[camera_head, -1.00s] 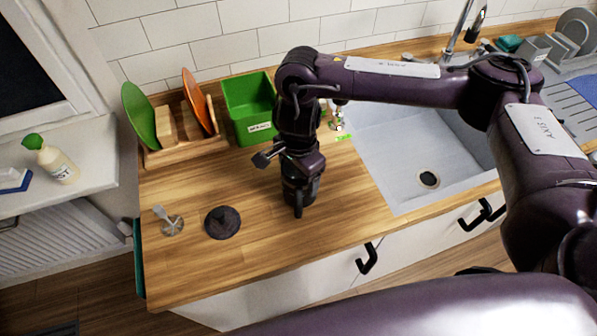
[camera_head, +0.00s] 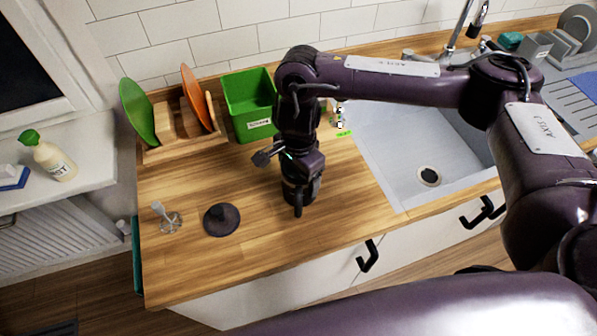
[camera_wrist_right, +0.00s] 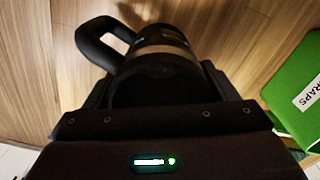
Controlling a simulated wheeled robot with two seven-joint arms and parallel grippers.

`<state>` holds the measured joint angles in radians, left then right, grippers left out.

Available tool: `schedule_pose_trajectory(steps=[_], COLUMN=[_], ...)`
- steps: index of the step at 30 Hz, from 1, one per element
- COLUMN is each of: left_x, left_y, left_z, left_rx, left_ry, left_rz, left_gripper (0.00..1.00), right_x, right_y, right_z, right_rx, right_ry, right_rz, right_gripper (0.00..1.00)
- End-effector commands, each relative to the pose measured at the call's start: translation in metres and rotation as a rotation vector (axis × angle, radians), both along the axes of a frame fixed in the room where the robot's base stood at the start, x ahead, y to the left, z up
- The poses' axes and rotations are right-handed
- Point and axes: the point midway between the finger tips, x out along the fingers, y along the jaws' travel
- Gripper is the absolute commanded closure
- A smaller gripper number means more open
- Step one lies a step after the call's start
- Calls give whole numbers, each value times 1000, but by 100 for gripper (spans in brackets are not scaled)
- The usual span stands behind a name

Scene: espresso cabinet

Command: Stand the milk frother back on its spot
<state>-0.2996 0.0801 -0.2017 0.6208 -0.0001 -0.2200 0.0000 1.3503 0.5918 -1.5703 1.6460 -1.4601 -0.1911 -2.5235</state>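The milk frother (camera_wrist_right: 155,62) is a dark cylinder with a lighter band and a loop handle. It lies between the fingers of my right gripper (camera_wrist_right: 155,92) in the right wrist view, with the handle at upper left. In the head view the dark frother (camera_head: 299,192) shows below the right gripper (camera_head: 301,168), over the middle of the counter. I cannot tell whether its bottom touches the wood. A dark round base (camera_head: 221,220) with a raised centre sits on the counter to its left, apart from it. My left gripper is not in view.
A small metal stand (camera_head: 171,221) is left of the dark base. Behind are a wooden rack (camera_head: 185,148) with green and orange plates and a green bin (camera_head: 249,103). The sink (camera_head: 400,150) is to the right. Bare wood lies between base and frother.

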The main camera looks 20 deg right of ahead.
Motion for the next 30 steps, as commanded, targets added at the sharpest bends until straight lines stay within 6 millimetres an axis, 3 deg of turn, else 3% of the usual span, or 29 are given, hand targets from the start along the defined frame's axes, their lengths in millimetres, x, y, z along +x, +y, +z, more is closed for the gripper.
schedule_pose_trajectory(steps=[1, 4, 14, 30], left_x=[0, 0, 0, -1], left_y=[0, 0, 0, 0], left_z=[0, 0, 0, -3], left_rx=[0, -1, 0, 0], left_ry=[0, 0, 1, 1], left_rz=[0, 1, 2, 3], left_gripper=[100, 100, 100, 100], right_x=[0, 0, 0, 1], right_y=[0, 0, 0, 0], right_z=[1, 0, 5, 73], right_rx=[0, 0, 0, -1], right_ry=[-1, 0, -1, -3], right_rz=[0, 0, 1, 1], right_gripper=[13, 0, 0, 0])
